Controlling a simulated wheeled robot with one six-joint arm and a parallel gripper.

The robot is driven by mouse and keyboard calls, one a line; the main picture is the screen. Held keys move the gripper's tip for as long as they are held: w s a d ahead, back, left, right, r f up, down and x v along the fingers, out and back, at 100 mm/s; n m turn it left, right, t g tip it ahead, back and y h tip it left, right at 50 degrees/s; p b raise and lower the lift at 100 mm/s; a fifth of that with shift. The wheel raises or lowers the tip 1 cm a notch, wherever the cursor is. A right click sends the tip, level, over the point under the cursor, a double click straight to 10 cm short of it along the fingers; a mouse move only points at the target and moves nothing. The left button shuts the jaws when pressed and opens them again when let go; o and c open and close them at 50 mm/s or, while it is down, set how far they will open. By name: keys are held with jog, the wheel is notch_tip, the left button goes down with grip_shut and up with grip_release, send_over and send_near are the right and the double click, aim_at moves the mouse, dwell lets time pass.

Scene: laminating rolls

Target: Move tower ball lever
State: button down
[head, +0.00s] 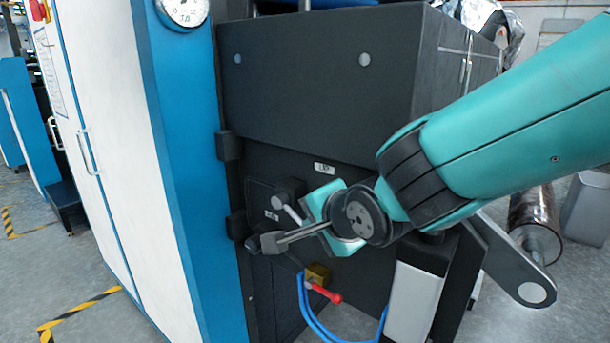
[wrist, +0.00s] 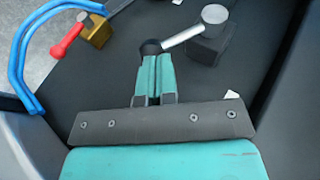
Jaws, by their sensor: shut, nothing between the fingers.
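The ball lever (wrist: 183,37) shows in the wrist view as a silver rod running from a round silver hub on a dark block down left to a black ball. In the head view its hub and part of its rod (head: 281,202) show on the dark machine front; the ball is hidden behind my gripper. In the wrist view my gripper (wrist: 155,62) has its two teal fingers together, with the tips at the black ball. The ball lies beyond the tips, not between them; I cannot tell whether they touch.
A brass valve (head: 318,274) with a red handle and blue hoses (head: 305,305) sits below my gripper. A grey rod with a dark block (head: 268,243) sticks out close to its left. A blue and white cabinet (head: 165,150) stands left; a metal roll (head: 535,222) lies right.

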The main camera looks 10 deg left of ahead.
jog(key=w+r+p+v, duration=0.1)
jog(key=p+v, duration=0.1)
jog(key=v, duration=1.1)
jog(key=shift+r, duration=0.55)
jog(key=shift+s+a, duration=0.15)
jog(key=shift+a, duration=0.05)
